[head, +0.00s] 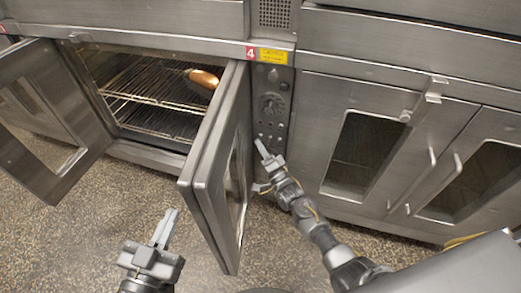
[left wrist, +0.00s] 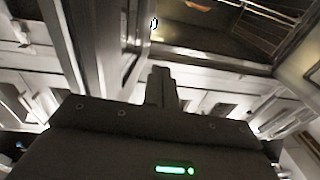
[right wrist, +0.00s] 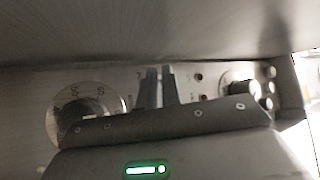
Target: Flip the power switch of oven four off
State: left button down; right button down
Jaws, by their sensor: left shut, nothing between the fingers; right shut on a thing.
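Oven four (head: 180,45) has a red label (head: 250,53) with a 4, and both its doors stand open. Its control panel (head: 272,88) is a narrow vertical strip right of the open right door, with a large dial (head: 271,104) and small controls below. My right gripper (head: 262,148) is at the lower part of this panel. In the right wrist view its fingers (right wrist: 159,72) are nearly together against the panel, shut on a small switch that the fingertips hide. My left gripper (head: 169,214) is shut and empty in front of the oven; its fingers show in the left wrist view (left wrist: 160,74).
The open right door (head: 215,165) stands between my two grippers. The open left door (head: 45,120) is further left. A golden loaf (head: 204,78) lies on the wire rack (head: 150,82) inside. Another oven with closed windowed doors (head: 365,150) is to the right. The speckled floor is clear.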

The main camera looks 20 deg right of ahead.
pick_arm(q)
jog(key=shift+s+d+r+t+h, duration=0.15)
jog(key=shift+d+r+t+h, duration=0.2)
jog(key=shift+r, duration=0.25)
pick_arm(e)
jog(key=c, duration=1.9)
grip_release()
